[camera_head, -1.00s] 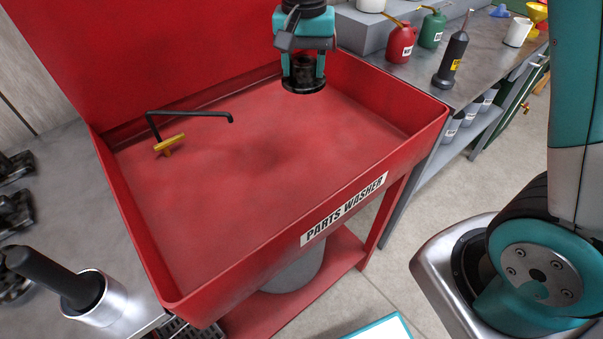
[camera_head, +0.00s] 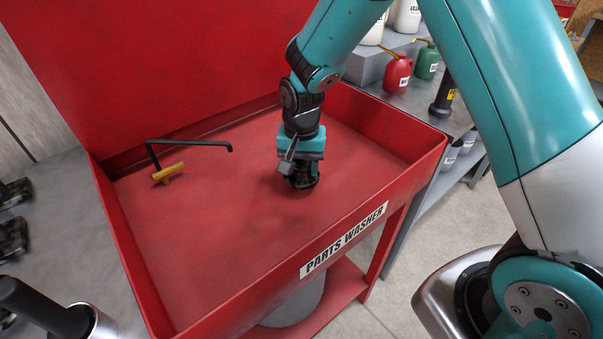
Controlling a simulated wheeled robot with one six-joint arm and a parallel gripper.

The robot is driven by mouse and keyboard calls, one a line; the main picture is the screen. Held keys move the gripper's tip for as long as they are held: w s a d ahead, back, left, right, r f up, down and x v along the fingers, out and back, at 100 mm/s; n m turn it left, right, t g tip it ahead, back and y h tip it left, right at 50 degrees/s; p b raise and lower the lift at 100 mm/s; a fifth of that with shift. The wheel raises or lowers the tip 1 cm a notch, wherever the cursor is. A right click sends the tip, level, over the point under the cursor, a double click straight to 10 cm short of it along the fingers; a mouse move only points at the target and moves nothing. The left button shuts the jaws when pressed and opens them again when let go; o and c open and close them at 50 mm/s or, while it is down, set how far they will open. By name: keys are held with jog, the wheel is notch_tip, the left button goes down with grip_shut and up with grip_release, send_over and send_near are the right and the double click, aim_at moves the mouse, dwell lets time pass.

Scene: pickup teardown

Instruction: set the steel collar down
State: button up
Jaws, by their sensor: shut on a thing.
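My gripper (camera_head: 301,172) points down inside the red parts washer basin (camera_head: 215,215), right of its middle. It is shut on a dark round part, the steel collar (camera_head: 302,182), which shows only partly below the fingers. The collar is at or very near the basin floor; I cannot tell whether it touches. My wrist and the gripper body hide its upper side.
A black spout with a yellow handle (camera_head: 168,173) stands at the basin's left. Red (camera_head: 397,73) and green (camera_head: 427,62) oil cans stand on the grey bench at the right.

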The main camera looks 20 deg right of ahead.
aim_at(301, 175)
jog(key=shift+f, duration=1.4)
jog(key=shift+f, duration=0.2)
jog(key=o, duration=1.2)
notch_tip(301, 175, up, 12)
jog(key=shift+f, duration=0.15)
jog(key=s+a+r+n+y, duration=0.1)
jog(key=s+r+n, duration=0.3)
jog(key=s, duration=0.4)
jog(key=s+a+r+n+y, duration=0.1)
jog(key=s+a+r+n, duration=0.1)
jog(key=s, duration=0.6)
jog(key=s+a+r+n+y, duration=0.1)
jog(key=s+r+n+y, duration=0.1)
jog(key=s+r+n, duration=0.3)
jog(key=shift+s+a+r+n, duration=0.15)
jog(key=shift+s+n, duration=0.25)
jog(key=shift+s, duration=0.55)
jog(key=shift+s+a+r+n, duration=0.15)
jog(key=shift+s+n, duration=0.25)
jog(key=shift+s, duration=0.55)
